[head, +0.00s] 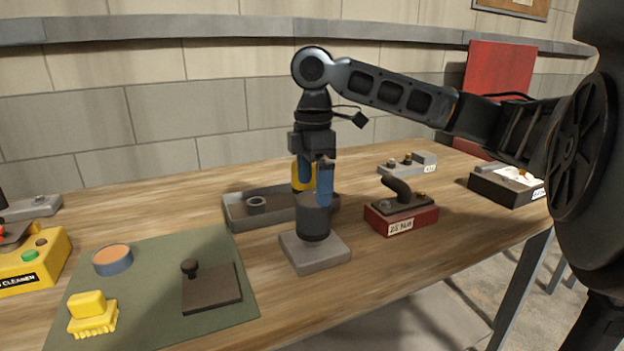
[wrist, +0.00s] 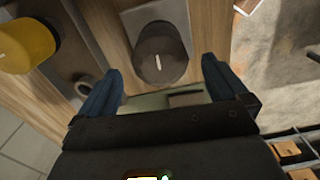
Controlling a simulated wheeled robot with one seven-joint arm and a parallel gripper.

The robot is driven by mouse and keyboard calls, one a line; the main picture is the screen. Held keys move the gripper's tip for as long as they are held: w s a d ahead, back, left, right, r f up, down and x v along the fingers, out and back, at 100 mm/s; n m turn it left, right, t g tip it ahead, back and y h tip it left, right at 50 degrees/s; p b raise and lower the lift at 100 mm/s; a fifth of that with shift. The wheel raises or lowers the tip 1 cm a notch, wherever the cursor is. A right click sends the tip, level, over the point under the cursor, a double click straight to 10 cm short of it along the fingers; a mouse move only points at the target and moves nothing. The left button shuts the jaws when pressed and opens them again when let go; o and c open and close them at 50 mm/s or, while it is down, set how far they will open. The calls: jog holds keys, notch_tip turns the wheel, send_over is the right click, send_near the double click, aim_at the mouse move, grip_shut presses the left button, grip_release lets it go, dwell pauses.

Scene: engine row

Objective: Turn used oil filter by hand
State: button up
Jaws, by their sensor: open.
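The used oil filter, a dark grey cylinder (head: 314,222), stands upright on a light grey square block (head: 316,256) near the table's front edge. In the wrist view its dark round top (wrist: 160,62) carries a short white line. My gripper (head: 315,188) points down over the filter with its blue fingers apart. One finger overlaps the filter's upper edge in the head view. In the wrist view the filter shows between and beyond the spread fingertips (wrist: 164,78); I cannot tell whether either touches it.
A grey tray (head: 236,212) behind holds a ring (head: 257,204) and a yellow cylinder (head: 301,176). A red box labelled 25 Nm (head: 420,220) stands close on the right. A green mat (head: 150,261) with a yellow brush (head: 92,315) lies left.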

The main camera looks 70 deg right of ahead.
aim_at(313, 212)
notch_tip(313, 212, down, 7)
jog(key=shift+f, duration=0.2)
dwell(0.3)
jog(key=c, duration=1.3)
jog(key=n, duration=0.4)
jog(key=shift+n, duration=0.3)
jog(key=n+b, duration=0.1)
jog(key=n, duration=0.3)
jog(key=shift+n, duration=0.3)
jog(key=n+b, duration=0.1)
jog(key=n, duration=0.7)
jog(key=shift+b, duration=0.3)
jog(key=shift+r, duration=0.1)
